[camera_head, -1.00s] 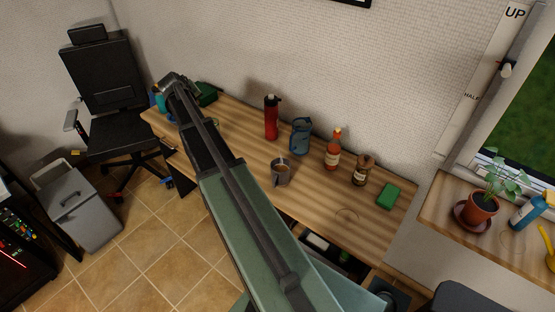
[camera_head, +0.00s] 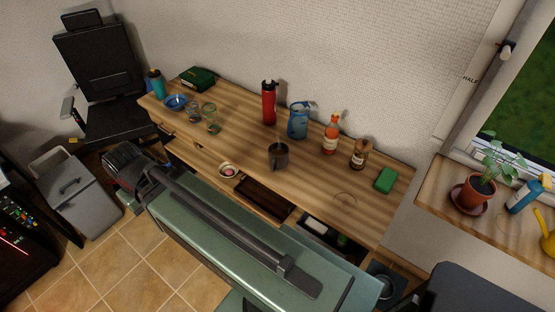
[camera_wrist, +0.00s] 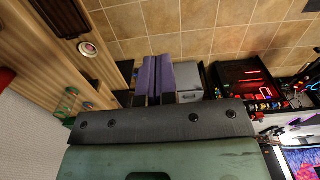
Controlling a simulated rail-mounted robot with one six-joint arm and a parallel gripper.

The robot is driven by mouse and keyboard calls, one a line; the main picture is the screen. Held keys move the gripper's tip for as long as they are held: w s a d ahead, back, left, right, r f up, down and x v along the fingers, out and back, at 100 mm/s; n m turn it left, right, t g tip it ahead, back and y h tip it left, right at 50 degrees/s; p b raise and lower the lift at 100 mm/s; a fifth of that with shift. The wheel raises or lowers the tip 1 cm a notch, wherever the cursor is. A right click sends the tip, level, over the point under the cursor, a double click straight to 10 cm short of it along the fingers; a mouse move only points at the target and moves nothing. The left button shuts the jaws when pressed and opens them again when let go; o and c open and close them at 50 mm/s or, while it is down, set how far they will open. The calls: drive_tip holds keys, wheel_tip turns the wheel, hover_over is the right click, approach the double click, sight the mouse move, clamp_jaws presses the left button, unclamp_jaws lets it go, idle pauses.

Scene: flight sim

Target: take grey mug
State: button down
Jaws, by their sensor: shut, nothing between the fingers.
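The grey mug (camera_head: 279,157) stands upright on the wooden table (camera_head: 310,185), near its front edge, in the head view. A thin stick-like thing shows at its top. My gripper (camera_wrist: 159,58) shows in the wrist view as two purplish fingers close together, shut and empty over the tiled floor. In the head view my arm reaches left in front of the table, and the fingers cannot be made out. My gripper is to the left of the mug and well apart from it. The mug does not show in the wrist view.
Behind the mug stand a red bottle (camera_head: 269,103), a blue cup (camera_head: 299,120), a sauce bottle (camera_head: 331,135) and a brown jar (camera_head: 360,154). Glasses (camera_head: 210,118) and a blue bowl (camera_head: 175,102) are left. Open drawers (camera_head: 262,197) jut out below the mug.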

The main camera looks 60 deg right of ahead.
drive_tip(key=shift+c, duration=2.4)
unclamp_jaws()
